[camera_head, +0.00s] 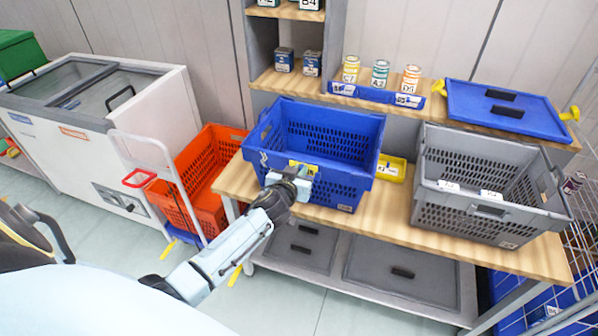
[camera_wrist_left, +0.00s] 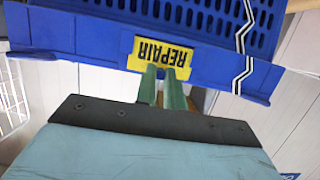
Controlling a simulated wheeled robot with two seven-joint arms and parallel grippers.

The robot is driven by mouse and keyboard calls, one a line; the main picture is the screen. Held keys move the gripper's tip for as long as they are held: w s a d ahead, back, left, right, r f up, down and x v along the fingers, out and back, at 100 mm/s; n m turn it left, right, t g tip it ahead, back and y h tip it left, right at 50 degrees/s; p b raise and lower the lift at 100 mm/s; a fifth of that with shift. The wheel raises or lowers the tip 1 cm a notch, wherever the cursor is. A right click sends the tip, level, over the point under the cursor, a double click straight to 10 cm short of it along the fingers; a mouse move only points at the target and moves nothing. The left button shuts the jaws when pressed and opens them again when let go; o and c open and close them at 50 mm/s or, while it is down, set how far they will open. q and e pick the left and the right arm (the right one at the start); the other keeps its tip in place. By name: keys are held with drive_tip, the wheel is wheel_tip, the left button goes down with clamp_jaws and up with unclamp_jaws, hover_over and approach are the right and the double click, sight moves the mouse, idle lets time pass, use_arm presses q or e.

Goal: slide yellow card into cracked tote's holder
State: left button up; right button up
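The blue tote (camera_head: 340,140) stands on the wooden bench. A jagged black-and-white crack mark (camera_wrist_left: 243,50) runs down its wall in the left wrist view; in the head view it lies left of the card. The yellow card (camera_head: 308,169), reading REPAIR upside down in the left wrist view (camera_wrist_left: 161,54), is upright against the tote's front wall. My left gripper (camera_head: 290,182) is in front of that wall. Its green fingers (camera_wrist_left: 165,72) are close together at the card's edge and look shut on it. The holder cannot be made out clearly behind the card. My right gripper is out of view.
A grey tote (camera_head: 490,217) stands to the right on the bench (camera_head: 382,230). A small yellow tray (camera_head: 392,172) lies between the totes. A blue lid (camera_head: 505,110) and several cans sit behind. An orange tote (camera_head: 197,180) is on a cart at the left.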

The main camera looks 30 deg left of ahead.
use_arm(q)
drive_tip(key=o, duration=0.5)
drive_tip(key=shift+s, duration=0.1)
